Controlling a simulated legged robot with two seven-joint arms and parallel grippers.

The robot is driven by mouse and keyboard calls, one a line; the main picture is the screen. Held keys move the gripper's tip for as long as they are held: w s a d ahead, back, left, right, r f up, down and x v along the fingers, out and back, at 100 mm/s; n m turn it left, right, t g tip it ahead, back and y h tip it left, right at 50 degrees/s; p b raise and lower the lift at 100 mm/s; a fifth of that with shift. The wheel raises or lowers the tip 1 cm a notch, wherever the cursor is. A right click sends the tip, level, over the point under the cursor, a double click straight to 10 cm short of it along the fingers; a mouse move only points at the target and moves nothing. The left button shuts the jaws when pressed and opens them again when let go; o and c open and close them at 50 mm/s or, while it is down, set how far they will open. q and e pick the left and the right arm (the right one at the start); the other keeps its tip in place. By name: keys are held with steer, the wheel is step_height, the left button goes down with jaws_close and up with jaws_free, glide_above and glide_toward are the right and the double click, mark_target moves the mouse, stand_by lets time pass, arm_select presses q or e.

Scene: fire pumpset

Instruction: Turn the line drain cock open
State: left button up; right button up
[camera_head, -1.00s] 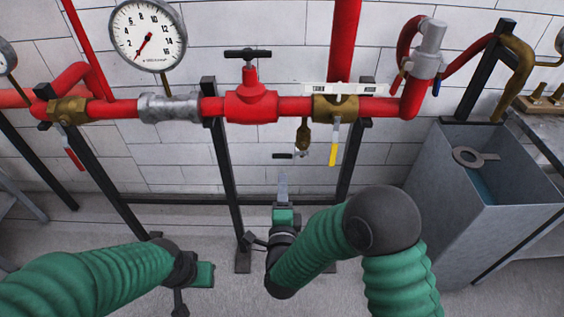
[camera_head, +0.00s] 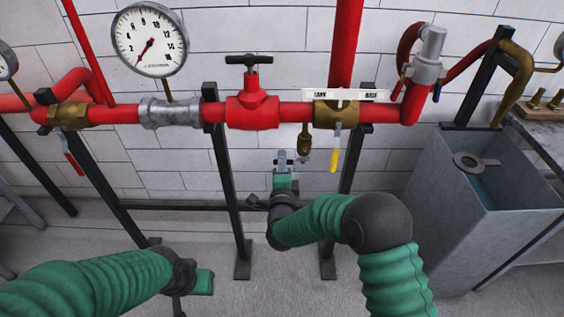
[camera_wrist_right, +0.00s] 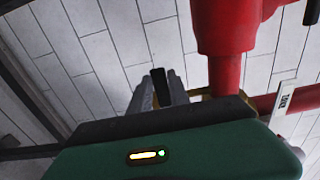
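The line drain cock (camera_head: 304,143) is a small brass valve hanging under the brass fitting on the red pipe. My right gripper (camera_head: 284,160) is just left of it, pointing up from below, at the cock's dark lever. In the right wrist view, the lever's black end (camera_wrist_right: 159,84) shows between the two grey fingers (camera_wrist_right: 160,90). The fingers stand apart around it; firm contact cannot be made out. My left gripper (camera_head: 203,281) is low at the lower left, away from the pipe, and its fingers cannot be made out.
A yellow-tipped lever (camera_head: 335,156) hangs just right of the cock. A red valve with a black handwheel (camera_head: 249,58) is on the pipe (camera_head: 295,112). Black posts (camera_head: 228,180) flank the area. A grey tank (camera_head: 450,190) stands at right.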

jaws_close()
steer(key=shift+f, duration=0.15)
stand_by(0.9)
